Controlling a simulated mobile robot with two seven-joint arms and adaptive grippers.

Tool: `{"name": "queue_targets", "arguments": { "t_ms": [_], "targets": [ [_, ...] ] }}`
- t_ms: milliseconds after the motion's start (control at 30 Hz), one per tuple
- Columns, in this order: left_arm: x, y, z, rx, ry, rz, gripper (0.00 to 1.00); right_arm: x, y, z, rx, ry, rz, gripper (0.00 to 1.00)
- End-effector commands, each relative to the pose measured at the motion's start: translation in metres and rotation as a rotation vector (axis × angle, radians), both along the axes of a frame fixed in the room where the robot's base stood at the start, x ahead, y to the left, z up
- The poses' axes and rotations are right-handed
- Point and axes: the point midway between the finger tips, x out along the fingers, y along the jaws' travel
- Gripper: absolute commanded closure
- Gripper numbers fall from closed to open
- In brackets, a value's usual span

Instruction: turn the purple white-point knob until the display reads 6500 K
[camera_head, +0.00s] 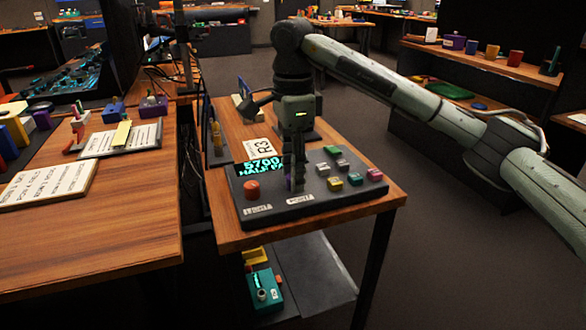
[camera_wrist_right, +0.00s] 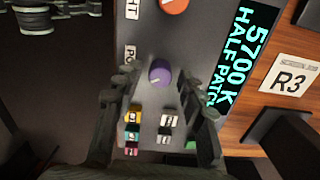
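The purple white-point knob (camera_wrist_right: 160,72) stands on the dark control panel (camera_wrist_right: 150,37). In the wrist view it lies between the fingertips of my right gripper (camera_wrist_right: 158,84), with a gap visible on each side. The right gripper is open and points down. In the head view the right gripper (camera_head: 295,183) is over the panel (camera_head: 332,199) and mostly hides the knob. The display (camera_wrist_right: 240,60) reads 5700 K, with HALF PATCH below. It also shows in the head view (camera_head: 261,167). My left gripper is not in view.
An orange-red knob (camera_head: 252,189) sits left of the gripper. Several coloured keys (camera_head: 336,183) are close on its right. A white R3 card (camera_head: 264,147) lies behind the panel. A cluttered wooden bench (camera_head: 110,235) stands to the left.

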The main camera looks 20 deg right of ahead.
Motion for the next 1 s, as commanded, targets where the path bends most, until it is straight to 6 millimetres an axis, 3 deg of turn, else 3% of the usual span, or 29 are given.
{"name": "queue_targets", "arguments": {
  "t_ms": [33, 300, 667, 1000],
  "targets": [
    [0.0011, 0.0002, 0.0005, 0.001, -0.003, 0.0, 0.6, 0.0001, -0.0001, 0.0002, 0.0, 0.0, 0.0, 0.69],
    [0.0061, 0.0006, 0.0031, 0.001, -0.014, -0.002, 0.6, 0.0001, -0.0002, 0.0003, 0.0, 0.0, 0.0, 1.0],
    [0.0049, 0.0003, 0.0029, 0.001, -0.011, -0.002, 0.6, 0.0001, -0.0003, 0.0006, 0.0, 0.0, -0.05, 1.0],
    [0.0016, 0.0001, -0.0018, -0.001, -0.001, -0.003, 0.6, 0.0004, -0.0003, 0.0014, 0.001, -0.001, -0.29, 1.0]
  ]
}}
